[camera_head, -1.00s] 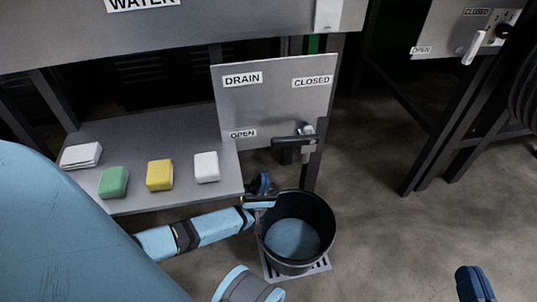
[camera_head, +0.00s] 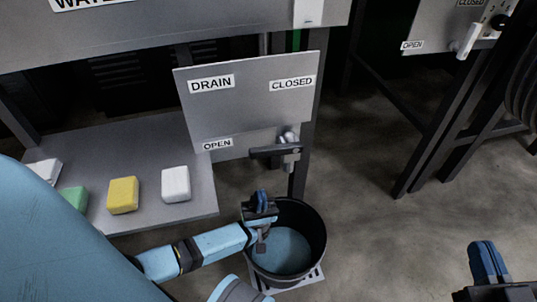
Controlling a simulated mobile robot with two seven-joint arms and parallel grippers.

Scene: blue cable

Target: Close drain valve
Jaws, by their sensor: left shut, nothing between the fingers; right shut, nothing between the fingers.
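The drain valve has a dark lever handle (camera_head: 273,152) on a silver valve body (camera_head: 289,143). The handle lies nearly horizontal and points left, just below the OPEN label. It is mounted at the lower right of a grey panel (camera_head: 245,107) marked DRAIN, CLOSED at upper right and OPEN at lower left. My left gripper (camera_head: 262,202) is shut and empty, below the handle and apart from it, over the left rim of a black bucket (camera_head: 317,235). My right gripper (camera_head: 488,262) is shut and empty at the lower right, far from the valve.
A grey shelf (camera_head: 150,140) at left carries a yellow block (camera_head: 123,195), a white block (camera_head: 176,184) and others. Another valve panel (camera_head: 430,30) is at upper right. The floor between is clear.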

